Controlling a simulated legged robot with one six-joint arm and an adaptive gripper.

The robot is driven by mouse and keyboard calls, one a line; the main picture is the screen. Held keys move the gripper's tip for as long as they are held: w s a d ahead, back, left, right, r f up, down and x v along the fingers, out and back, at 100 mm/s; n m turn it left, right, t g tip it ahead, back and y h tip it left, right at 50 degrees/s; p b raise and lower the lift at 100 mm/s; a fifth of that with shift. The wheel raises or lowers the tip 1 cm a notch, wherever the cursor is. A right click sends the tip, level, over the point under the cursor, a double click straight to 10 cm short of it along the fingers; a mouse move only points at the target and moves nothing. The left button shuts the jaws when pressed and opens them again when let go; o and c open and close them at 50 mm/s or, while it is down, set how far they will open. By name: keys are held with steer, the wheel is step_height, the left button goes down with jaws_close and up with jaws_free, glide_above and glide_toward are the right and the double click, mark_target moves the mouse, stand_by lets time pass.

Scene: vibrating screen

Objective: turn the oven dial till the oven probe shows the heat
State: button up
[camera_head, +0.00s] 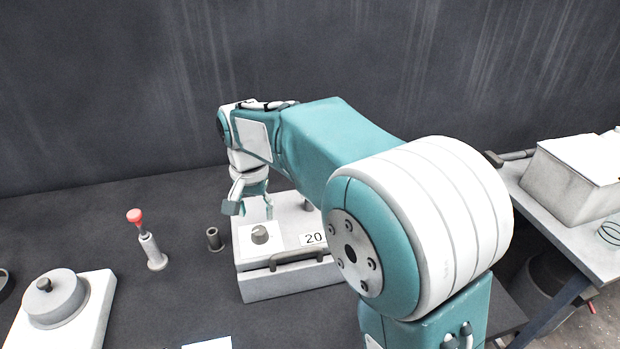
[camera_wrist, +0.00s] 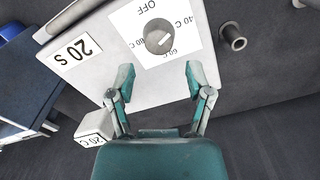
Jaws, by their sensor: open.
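The oven is a white box (camera_head: 290,280) with a front handle. Its grey round dial (camera_head: 259,234) sits on a white plate on top and also shows in the wrist view (camera_wrist: 158,37), ringed by OFF, 40 C, 60 C and 80 C. The dial has a pale mark; which label it points to is unclear. A small white block (camera_wrist: 97,127) with a partly hidden label, seemingly 20 C, may be the probe's readout. My gripper (camera_head: 250,210) is open above the oven, behind the dial. In the wrist view its fingers (camera_wrist: 160,80) are apart and empty, short of the dial.
A label on the oven reads 20 s (camera_wrist: 76,53). Left of the oven stand a small dark cylinder (camera_head: 213,239), a red-topped plunger (camera_head: 151,247) and a white device with a round lid (camera_head: 55,300). A side table (camera_head: 560,235) with a grey box is at right.

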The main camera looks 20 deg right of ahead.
steer(key=o, duration=0.3)
steer(key=shift+o, duration=0.2)
step_height(320, 180, up, 6)
stand_by(0.6)
